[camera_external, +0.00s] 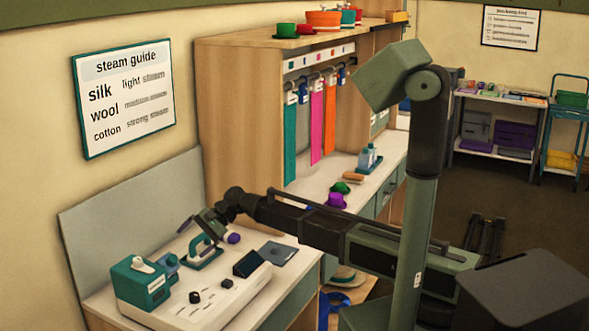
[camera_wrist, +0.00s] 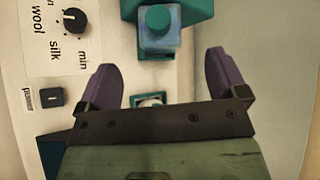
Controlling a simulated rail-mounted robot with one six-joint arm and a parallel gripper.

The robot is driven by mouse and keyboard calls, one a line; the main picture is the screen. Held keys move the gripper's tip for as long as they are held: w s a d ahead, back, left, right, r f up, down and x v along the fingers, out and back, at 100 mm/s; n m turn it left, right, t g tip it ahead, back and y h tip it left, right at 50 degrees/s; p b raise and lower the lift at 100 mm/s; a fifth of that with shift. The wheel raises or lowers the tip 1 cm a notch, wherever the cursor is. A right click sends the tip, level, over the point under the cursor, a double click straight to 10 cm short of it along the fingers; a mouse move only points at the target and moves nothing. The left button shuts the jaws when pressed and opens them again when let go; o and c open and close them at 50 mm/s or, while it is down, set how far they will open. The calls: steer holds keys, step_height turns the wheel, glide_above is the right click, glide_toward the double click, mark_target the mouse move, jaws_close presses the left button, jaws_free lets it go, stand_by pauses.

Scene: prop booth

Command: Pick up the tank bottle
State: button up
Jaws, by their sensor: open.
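The tank bottle (camera_wrist: 160,42) is translucent blue with a round teal cap, seen from above at the top of the wrist view. It stands against a teal housing (camera_wrist: 203,10). In the external view the blue bottle (camera_external: 168,266) is beside the teal block at the left of the worktop. My gripper (camera_wrist: 162,72) is open and empty. Its two purple fingers are spread wide, with the bottle ahead of the gap between them and apart from both. In the external view my gripper (camera_external: 201,226) is over the worktop, near the iron, above and right of the bottle.
The steam station's teal block (camera_external: 138,288) and white control panel (camera_external: 205,300) with knobs are close by. A teal iron (camera_external: 203,252) rests behind the panel. A grey backboard (camera_external: 135,215) borders the worktop.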

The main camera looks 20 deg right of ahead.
mark_target(169, 263)
steer(key=shift+m, duration=0.6)
steer(key=b+x, duration=0.6)
steer(key=x, duration=0.4)
steer(key=shift+w+a+f, duration=0.1)
steer(key=shift+f, duration=0.25)
steer(key=shift+r, duration=0.15)
